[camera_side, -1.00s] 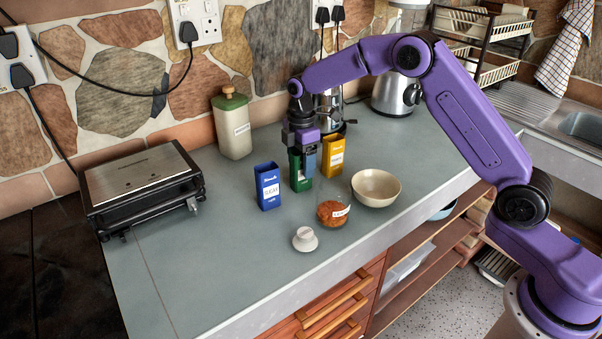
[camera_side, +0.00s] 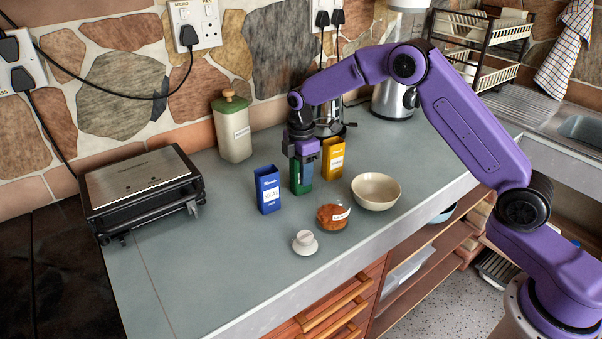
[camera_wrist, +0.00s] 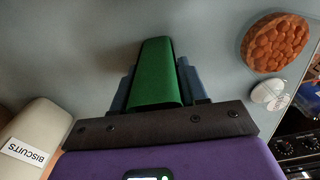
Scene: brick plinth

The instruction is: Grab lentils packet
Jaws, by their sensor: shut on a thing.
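A green packet (camera_side: 295,180) stands upright on the grey worktop between a blue packet and a yellow packet. Its label cannot be read, so I cannot tell from print whether it holds lentils. My gripper (camera_side: 303,177) points down over it and is shut on it. In the wrist view, the green packet (camera_wrist: 156,75) sits between the two blue-grey fingers of my gripper (camera_wrist: 158,85), one on each side. The fingers hide part of the packet in the side view.
A blue packet marked sugar (camera_side: 267,190) is close left, a yellow packet (camera_side: 333,158) close right. A glass jar of orange contents (camera_side: 332,216), white lid (camera_side: 305,242) and cream bowl (camera_side: 376,190) are in front. A biscuits canister (camera_side: 233,130) and black grill (camera_side: 143,190) stand left.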

